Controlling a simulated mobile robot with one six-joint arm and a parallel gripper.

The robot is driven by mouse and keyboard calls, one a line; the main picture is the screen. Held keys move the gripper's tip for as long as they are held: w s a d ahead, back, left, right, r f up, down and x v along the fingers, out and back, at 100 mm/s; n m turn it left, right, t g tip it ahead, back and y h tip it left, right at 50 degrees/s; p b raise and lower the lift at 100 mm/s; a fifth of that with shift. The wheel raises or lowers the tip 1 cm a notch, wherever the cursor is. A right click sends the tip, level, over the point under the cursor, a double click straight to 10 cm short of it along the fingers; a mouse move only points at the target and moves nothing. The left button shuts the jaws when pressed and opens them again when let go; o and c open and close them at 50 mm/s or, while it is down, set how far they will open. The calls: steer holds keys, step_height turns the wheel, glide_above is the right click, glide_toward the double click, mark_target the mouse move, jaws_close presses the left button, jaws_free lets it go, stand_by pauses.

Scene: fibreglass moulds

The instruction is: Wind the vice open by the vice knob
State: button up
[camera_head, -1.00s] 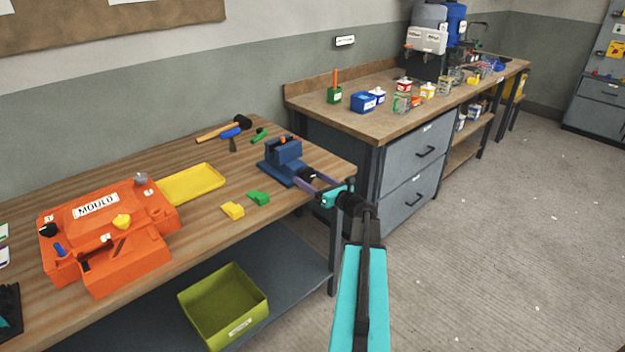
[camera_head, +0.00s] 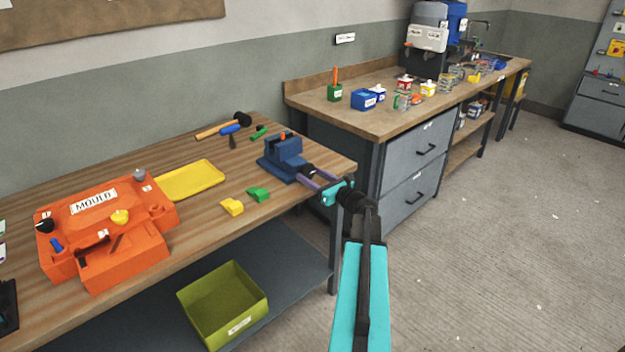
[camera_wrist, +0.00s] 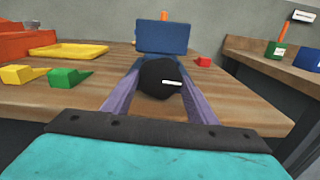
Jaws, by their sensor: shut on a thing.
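The blue vice (camera_head: 284,160) stands near the right end of the wooden workbench, with a small orange piece (camera_head: 285,135) at its top. Its black vice knob (camera_head: 307,171) faces the bench's right front edge. In the wrist view the knob (camera_wrist: 160,79) is round and black with a white mark pointing right, in front of the blue vice body (camera_wrist: 163,37). My gripper (camera_head: 312,177) reaches in from the front right; its purple fingers lie on either side of the knob and are shut on it. The fingers (camera_wrist: 160,86) also flank the knob in the wrist view.
Yellow (camera_head: 232,207) and green (camera_head: 258,194) blocks lie left of the vice. A yellow tray (camera_head: 192,181), an orange mould (camera_head: 105,225) and a hammer (camera_head: 223,126) are farther left and back. A grey drawer cabinet (camera_head: 412,165) stands close on the right.

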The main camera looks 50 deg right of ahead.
steer(key=n+b, duration=0.3)
steer(key=b, duration=0.1)
steer(key=shift+d+f+b, duration=0.1)
steer(key=shift+f+b, duration=0.05)
steer(key=shift+b, duration=0.15)
steer(key=shift+n+b, duration=0.6)
steer(key=shift+n, duration=0.2)
steer(key=shift+r, duration=0.2)
steer(key=o, duration=1.1)
steer(key=shift+c, duration=0.2)
steer(key=shift+s, duration=0.15)
steer(key=s+a+b, duration=0.1)
steer(key=s, duration=1.2)
steer(key=shift+s, duration=0.25)
